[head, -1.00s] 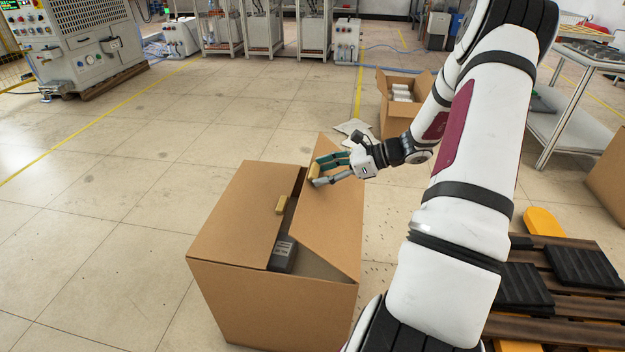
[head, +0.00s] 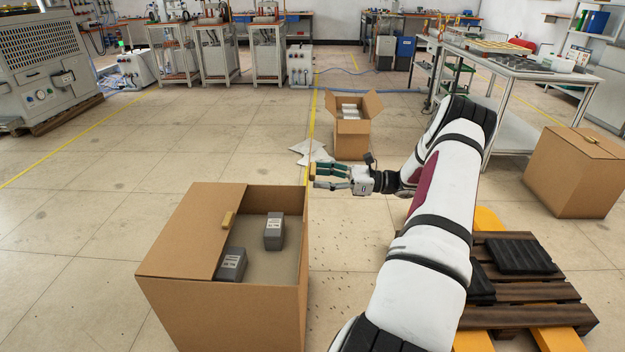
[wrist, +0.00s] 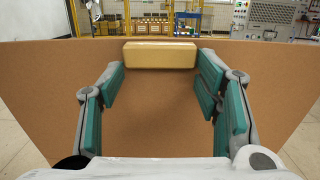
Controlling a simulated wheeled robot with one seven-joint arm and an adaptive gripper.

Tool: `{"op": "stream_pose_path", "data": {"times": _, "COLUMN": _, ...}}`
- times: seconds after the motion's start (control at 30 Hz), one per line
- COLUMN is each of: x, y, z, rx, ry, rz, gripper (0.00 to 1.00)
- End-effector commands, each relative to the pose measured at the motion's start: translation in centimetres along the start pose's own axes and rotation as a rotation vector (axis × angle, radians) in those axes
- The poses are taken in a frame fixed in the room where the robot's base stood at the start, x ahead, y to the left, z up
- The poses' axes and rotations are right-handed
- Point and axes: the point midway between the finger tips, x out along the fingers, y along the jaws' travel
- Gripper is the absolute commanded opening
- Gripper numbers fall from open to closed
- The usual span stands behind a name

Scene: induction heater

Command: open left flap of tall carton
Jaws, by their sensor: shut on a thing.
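The tall carton (head: 222,315) stands at the lower left in the head view. Its left flap (head: 193,222) lies flat over the left half and has a yellow tab (head: 228,220) on its inner edge. The right half is open. In the wrist view a brown flap (wrist: 160,125) fills most of the picture, with a yellow tab (wrist: 160,54) at its top edge. My gripper (head: 314,175) is just right of the carton's far right corner, its fingers on either side of this tab (wrist: 160,60). I cannot make out the right flap in the head view.
Dark labelled boxes (head: 274,232) lie inside the carton. An open carton (head: 351,127) and white sheets (head: 311,151) are on the floor behind. A pallet (head: 525,285) and a closed carton (head: 575,175) are at right. The floor at left is clear.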

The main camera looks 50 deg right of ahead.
Motion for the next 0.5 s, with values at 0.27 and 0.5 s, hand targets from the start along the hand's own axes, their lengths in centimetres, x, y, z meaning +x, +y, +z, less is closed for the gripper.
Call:
{"op": "stream_pose_path", "data": {"times": 0.27, "x": -3.6, "y": -0.3, "z": -2.6, "rx": 0.01, "ry": 0.019, "rz": -0.004, "gripper": 0.08}}
{"op": "stream_pose_path", "data": {"times": 0.5, "x": -5.5, "y": -0.1, "z": -3.7, "rx": 0.016, "ry": 0.013, "rz": 0.002, "gripper": 0.0}}
